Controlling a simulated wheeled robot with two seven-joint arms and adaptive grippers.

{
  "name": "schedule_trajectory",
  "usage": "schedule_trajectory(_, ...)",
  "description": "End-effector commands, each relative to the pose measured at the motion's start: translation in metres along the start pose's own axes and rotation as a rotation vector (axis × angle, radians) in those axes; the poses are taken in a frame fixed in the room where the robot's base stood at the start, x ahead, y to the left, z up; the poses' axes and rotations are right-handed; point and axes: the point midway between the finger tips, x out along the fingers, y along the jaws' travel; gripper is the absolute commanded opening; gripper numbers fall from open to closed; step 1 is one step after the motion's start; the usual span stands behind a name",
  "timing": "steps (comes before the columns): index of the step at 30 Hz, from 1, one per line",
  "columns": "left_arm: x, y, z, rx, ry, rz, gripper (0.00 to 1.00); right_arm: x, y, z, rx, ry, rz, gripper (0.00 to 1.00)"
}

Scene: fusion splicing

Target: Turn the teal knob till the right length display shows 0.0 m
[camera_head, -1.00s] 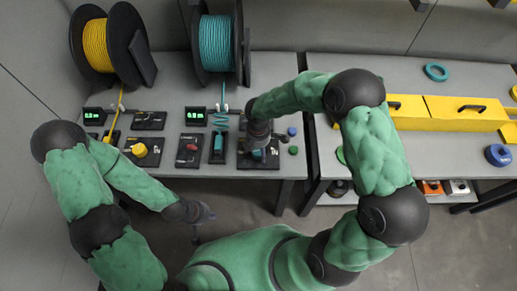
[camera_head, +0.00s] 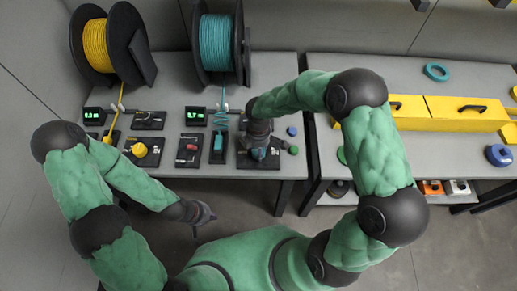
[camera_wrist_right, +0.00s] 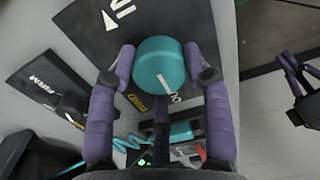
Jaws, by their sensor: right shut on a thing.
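The teal knob (camera_wrist_right: 163,66) sits between the two purple fingers of my right gripper (camera_wrist_right: 159,52) in the right wrist view. The fingers are shut on its sides, and a white pointer line shows on its face. In the head view, the right gripper (camera_head: 258,150) is over the knob's black plate (camera_head: 243,164) and mostly hides the knob. The right length display (camera_head: 195,115) glows green and seems to read 0.7 m, though the digits are small. My left gripper (camera_head: 201,213) hangs in front of the table, apart from everything; its jaws are unclear.
A teal spool (camera_head: 217,45) and a yellow spool (camera_head: 96,45) stand behind the panels. A yellow knob (camera_head: 139,150), a red switch (camera_head: 191,147) and a left display (camera_head: 92,115) lie left of my right gripper. Blue (camera_head: 292,131) and green (camera_head: 293,150) buttons are close on its right.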

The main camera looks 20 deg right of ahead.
Motion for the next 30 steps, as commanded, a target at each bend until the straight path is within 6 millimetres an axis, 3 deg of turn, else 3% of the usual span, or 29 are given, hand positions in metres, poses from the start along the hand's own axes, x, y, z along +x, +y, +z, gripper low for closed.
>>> schedule_trajectory(30, 0.027, -0.01, -0.001, 0.0, 0.0, 0.0, 0.0, 0.002, -0.002, 0.001, 0.964, 0.025, -0.001, 0.17)
